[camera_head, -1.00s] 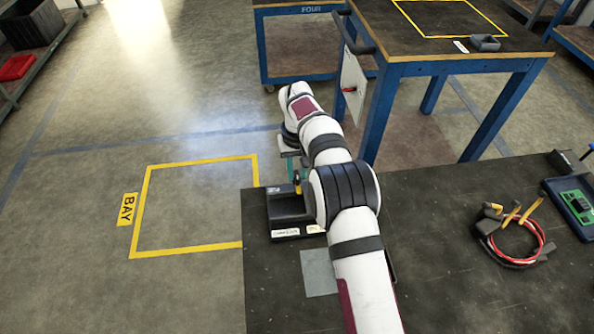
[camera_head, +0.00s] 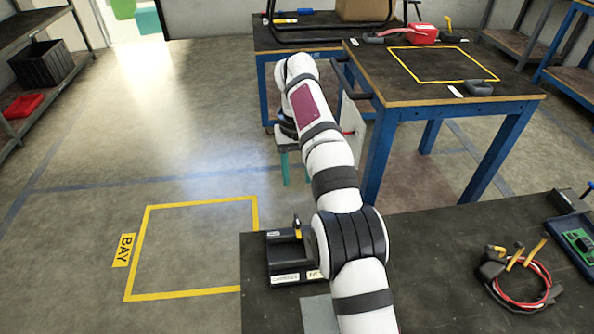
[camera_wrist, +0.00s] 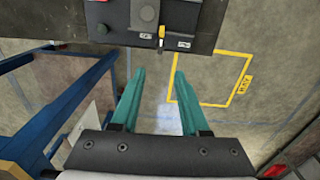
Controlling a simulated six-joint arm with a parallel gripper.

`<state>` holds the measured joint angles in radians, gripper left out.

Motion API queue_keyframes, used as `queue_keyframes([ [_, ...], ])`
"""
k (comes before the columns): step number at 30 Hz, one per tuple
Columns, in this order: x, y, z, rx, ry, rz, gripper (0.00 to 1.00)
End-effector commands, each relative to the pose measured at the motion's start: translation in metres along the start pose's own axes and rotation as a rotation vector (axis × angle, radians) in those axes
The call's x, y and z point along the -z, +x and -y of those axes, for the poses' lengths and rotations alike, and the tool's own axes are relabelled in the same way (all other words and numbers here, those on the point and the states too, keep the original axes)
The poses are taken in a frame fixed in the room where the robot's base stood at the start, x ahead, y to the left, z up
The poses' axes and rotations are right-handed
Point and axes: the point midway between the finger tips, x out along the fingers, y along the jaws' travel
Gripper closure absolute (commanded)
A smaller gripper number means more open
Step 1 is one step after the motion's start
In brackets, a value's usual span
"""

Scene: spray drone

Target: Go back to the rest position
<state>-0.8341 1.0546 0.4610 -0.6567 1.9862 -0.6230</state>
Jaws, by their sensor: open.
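My arm reaches forward from the bottom of the head view, past the far edge of the dark near table (camera_head: 440,240). My gripper (camera_head: 294,168) hangs beyond that edge, with its teal fingers partly hidden behind the arm. In the wrist view the two teal fingers of my gripper (camera_wrist: 157,85) are spread apart with nothing between them. Floor shows between them.
A black holder (camera_head: 283,268) with a small yellow-topped item sits at the near table's left corner. A cable bundle (camera_head: 518,280) lies to the right. A blue-legged table (camera_head: 455,88) stands close beyond my arm. The yellow-outlined floor bay (camera_head: 190,205) is empty.

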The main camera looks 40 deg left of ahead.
Motion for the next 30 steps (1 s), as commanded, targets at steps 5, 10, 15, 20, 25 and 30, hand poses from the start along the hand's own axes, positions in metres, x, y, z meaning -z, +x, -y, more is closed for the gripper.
queue_keyframes([
  [5,-0.001,-0.009,0.0,0.001,0.002,0.0,0.55],
  [10,-0.001,-0.009,0.0,0.002,0.002,0.001,0.55],
  [15,-0.001,-0.009,0.0,0.002,0.002,0.001,0.55],
  [20,-0.015,-0.032,-0.032,0.009,0.082,0.002,0.55],
  [25,-0.121,-0.093,-0.127,0.046,0.417,0.012,0.55],
  [30,-0.28,-0.098,-0.152,0.101,0.808,0.01,0.55],
])
